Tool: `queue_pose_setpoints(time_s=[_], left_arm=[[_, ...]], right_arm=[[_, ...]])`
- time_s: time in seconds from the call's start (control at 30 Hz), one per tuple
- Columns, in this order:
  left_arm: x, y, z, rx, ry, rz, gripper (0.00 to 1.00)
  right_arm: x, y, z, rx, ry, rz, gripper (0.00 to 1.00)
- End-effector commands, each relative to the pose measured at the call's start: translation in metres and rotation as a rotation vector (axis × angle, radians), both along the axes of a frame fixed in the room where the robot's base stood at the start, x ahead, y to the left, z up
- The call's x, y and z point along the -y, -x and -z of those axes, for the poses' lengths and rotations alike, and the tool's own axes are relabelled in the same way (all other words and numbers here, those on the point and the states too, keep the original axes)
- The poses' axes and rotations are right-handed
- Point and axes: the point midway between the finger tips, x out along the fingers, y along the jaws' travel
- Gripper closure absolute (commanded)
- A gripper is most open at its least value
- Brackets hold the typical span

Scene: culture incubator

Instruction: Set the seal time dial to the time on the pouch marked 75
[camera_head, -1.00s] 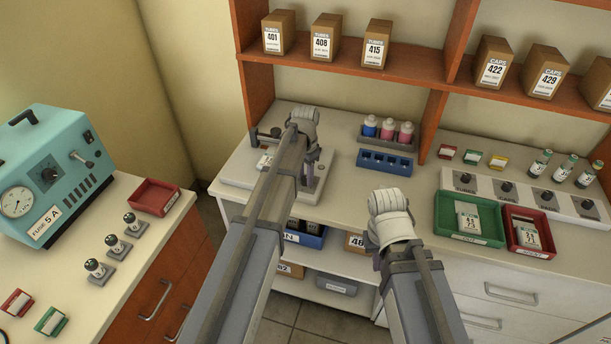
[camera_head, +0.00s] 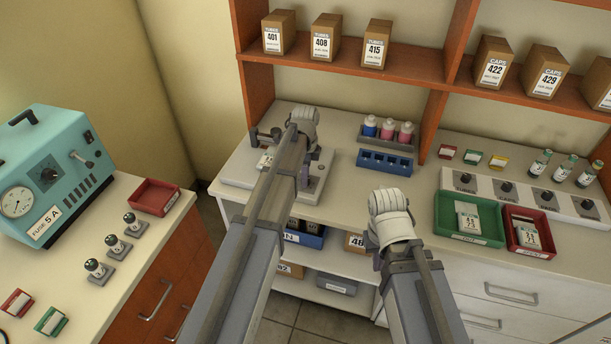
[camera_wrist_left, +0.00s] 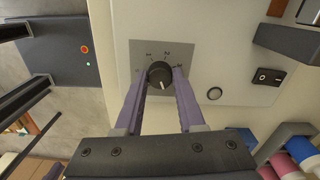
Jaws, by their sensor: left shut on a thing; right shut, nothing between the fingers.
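The seal time dial (camera_wrist_left: 160,74) is a round black knob with a white pointer line on a grey plate of the sealer (camera_wrist_left: 205,60). My right gripper (camera_head: 377,262) is shut and empty, in front of the counter.
A green tray (camera_head: 455,232) and a red tray (camera_head: 517,244) hold labelled packets at the right. A blue rack (camera_head: 384,162) and a bottle rack (camera_head: 388,141) stand right of the sealer.

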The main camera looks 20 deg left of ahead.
Motion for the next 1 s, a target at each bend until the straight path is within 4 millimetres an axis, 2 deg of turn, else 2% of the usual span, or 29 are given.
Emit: queue_pose_setpoints(time_s=[0.3, 0.83, 0.87, 1.0], left_arm=[[-0.0001, 0.0003, 0.0001, -0.001, 0.000, 0.099, 1.00], [-0.0001, 0.0003, 0.0001, -0.001, 0.000, 0.116, 1.00], [-0.0001, 0.0003, 0.0001, -0.001, 0.000, 0.116, 0.58], [0.0000, 0.0002, 0.0001, 0.000, 0.000, 0.116, 0.43]], right_arm=[[0.0000, 0.0000, 0.0001, 0.000, 0.000, 0.000, 1.00], [0.0000, 0.0000, 0.0001, 0.000, 0.000, 0.000, 1.00], [0.0000, 0.0000, 0.0001, 0.000, 0.000, 0.000, 1.00], [0.0000, 0.0000, 0.0001, 0.000, 0.000, 0.000, 1.00]])
